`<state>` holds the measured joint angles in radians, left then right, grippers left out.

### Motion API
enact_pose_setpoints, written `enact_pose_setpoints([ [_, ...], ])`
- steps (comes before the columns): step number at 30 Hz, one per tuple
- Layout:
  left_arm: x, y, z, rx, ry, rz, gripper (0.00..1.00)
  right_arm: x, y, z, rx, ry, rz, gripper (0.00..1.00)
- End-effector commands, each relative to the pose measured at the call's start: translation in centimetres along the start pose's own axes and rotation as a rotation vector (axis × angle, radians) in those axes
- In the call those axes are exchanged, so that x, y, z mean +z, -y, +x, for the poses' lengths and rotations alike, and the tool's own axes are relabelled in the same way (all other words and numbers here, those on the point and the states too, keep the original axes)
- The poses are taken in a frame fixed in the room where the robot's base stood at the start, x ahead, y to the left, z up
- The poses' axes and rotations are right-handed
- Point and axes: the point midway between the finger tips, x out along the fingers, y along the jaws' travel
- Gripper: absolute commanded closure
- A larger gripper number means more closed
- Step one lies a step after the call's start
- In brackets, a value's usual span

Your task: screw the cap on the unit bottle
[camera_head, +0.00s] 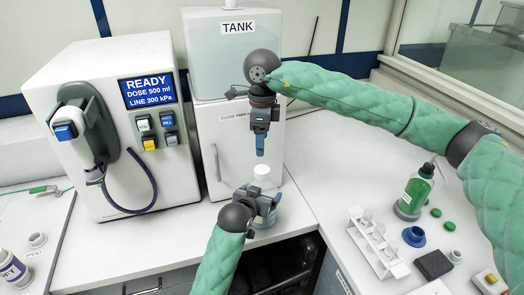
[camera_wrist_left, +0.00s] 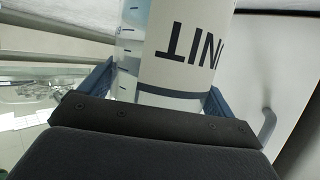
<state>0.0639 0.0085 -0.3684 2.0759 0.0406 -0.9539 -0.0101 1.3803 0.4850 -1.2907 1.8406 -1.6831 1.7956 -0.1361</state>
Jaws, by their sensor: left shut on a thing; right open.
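The unit bottle is clear with a white label reading "UNIT", upside down in the left wrist view (camera_wrist_left: 185,45). In the head view its white upper end (camera_head: 262,171) rises above my left gripper (camera_head: 264,199). My left gripper is shut around the bottle, with a blue finger on each side in the wrist view (camera_wrist_left: 165,88). My right gripper (camera_head: 260,152) is open, pointing down just above the bottle's top, with a small gap apparent. Whether the white top is the cap or the bare bottle, I cannot tell. My left gripper hides much of the lower bottle.
The tank cabinet (camera_head: 238,130) stands close behind the grippers. The dispenser (camera_head: 110,95) with its hose is at left. At right are a green bottle (camera_head: 415,188), a white tube rack (camera_head: 377,245), a blue ringed piece (camera_head: 414,236) and green caps (camera_head: 450,226).

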Motion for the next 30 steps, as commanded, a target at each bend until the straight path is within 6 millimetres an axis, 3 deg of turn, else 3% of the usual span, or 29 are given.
enact_pose_setpoints([
  [5,0.1,0.0,0.0,0.000,0.001,0.000,0.74,0.0,0.0,-1.2,-0.001,-0.001,0.000,0.33],
  [14,0.1,0.0,0.0,0.000,0.001,0.000,0.74,0.0,0.0,-1.4,0.000,0.000,0.001,0.33],
  [15,0.1,0.0,0.0,0.000,0.001,0.000,0.07,0.0,0.0,-1.4,0.000,0.000,0.001,0.33],
  [16,0.1,0.0,0.0,0.000,0.001,0.000,0.01,0.0,0.0,-1.4,0.000,0.000,0.001,0.33],
  [25,0.1,0.0,-0.2,0.000,0.000,0.000,0.00,0.0,0.0,-1.1,0.000,0.000,0.001,0.33],
  [30,0.3,0.0,-2.0,0.000,-0.001,0.000,0.00,0.0,0.0,-0.2,0.000,0.000,0.001,0.33],
])
